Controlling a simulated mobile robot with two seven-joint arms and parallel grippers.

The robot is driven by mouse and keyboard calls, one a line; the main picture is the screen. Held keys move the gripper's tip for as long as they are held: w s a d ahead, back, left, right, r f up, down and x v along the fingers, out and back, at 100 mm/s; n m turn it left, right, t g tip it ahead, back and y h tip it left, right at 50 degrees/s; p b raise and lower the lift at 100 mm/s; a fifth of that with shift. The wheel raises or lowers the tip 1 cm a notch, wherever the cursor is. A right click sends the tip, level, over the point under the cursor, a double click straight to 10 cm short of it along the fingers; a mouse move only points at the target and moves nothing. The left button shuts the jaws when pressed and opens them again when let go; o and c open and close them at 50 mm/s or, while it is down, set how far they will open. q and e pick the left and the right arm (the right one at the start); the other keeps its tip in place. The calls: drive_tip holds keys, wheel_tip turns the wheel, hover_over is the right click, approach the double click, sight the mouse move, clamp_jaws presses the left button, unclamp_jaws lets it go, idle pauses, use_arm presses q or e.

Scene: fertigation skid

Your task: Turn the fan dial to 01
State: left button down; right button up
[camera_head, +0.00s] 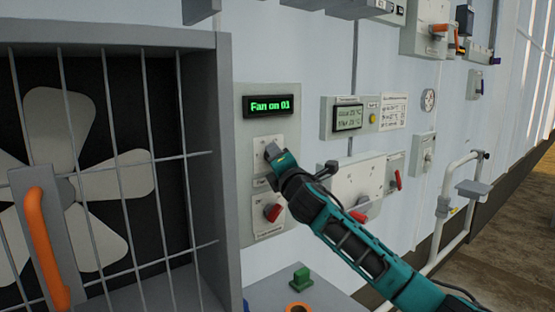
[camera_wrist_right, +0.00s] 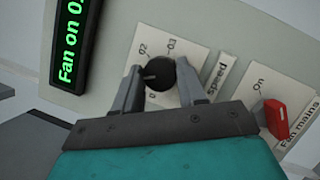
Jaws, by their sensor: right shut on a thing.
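The fan dial is a round black knob (camera_wrist_right: 160,72) on a white plate marked with numbers and "speed", seen in the right wrist view. My right gripper (camera_wrist_right: 153,82) is shut on the knob, one finger on each side. In the head view my right gripper (camera_head: 273,155) reaches the panel from the lower right and hides the dial. The display (camera_head: 269,106) above reads "Fan on 01" in green; it also shows, partly cut off, in the right wrist view (camera_wrist_right: 70,40). My left gripper is in neither view.
A red fan mains switch (camera_head: 272,212) sits just below the dial. A caged fan (camera_head: 75,185) with an orange handle (camera_head: 46,245) stands at left. A small thermostat display (camera_head: 348,117) and other switch boxes are on the wall to the right.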

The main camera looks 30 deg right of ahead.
drive_tip(key=o, duration=1.1)
drive_tip(key=shift+c, duration=0.2)
drive_tip(key=b+v, duration=0.2)
drive_tip(key=v, duration=1.1)
